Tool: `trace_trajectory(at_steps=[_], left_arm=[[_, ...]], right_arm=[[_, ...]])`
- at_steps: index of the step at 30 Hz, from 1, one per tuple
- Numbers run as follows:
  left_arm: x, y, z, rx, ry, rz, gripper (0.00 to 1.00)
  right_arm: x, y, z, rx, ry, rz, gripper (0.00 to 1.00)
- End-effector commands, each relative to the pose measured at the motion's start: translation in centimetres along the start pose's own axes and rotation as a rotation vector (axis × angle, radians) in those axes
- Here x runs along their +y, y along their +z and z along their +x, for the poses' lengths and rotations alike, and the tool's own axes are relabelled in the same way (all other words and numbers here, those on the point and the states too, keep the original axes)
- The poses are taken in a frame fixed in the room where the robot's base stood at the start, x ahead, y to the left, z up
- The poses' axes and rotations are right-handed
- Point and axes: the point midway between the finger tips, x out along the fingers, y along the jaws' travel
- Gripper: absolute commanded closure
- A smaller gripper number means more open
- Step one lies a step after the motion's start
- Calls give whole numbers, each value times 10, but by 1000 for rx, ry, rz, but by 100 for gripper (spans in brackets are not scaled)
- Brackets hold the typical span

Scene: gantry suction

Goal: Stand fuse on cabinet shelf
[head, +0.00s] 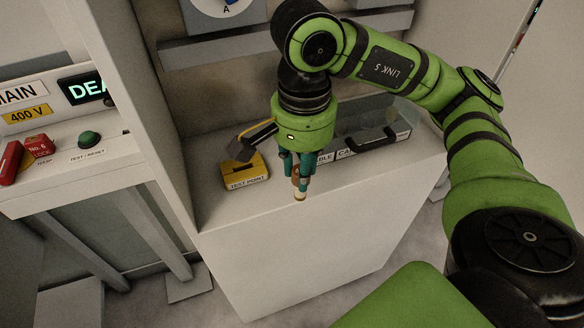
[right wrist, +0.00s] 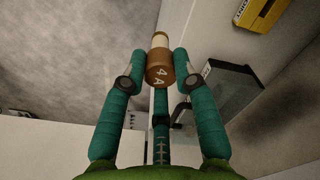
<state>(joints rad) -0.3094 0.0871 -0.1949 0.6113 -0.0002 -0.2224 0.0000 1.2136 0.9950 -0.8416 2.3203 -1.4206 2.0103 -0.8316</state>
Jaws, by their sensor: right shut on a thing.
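The fuse (right wrist: 160,66) is a small brown cylinder marked "4 A" with a pale end. My right gripper (right wrist: 160,76) is shut on it, with teal fingers on both sides of the brown body. In the head view the fuse (head: 299,190) hangs below the right gripper (head: 299,174) near the front edge of the cabinet shelf (head: 222,212). I cannot tell whether its lower end touches the shelf. My left gripper is not in view.
A yellow "TEST POINT" block (head: 246,176) with a dark-headed tool beside it stands left of the gripper. A clear-sided tray (head: 345,150) with a black handle is behind right. A panel with a green button (head: 89,139) and red lock (head: 38,146) is at far left.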

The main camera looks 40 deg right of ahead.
Motion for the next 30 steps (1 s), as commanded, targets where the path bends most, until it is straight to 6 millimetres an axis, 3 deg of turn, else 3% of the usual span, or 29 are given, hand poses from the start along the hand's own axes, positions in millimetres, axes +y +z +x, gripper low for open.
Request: trace_trajectory(at_steps=[9, 15, 30], left_arm=[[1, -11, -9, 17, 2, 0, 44], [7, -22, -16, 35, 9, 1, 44], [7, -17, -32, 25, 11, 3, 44]], right_arm=[[-37, -60, 41, -5, 8, 7, 100], [-53, -84, 59, -2, 4, 2, 100], [-55, -88, 104, 2, 2, -2, 100]])
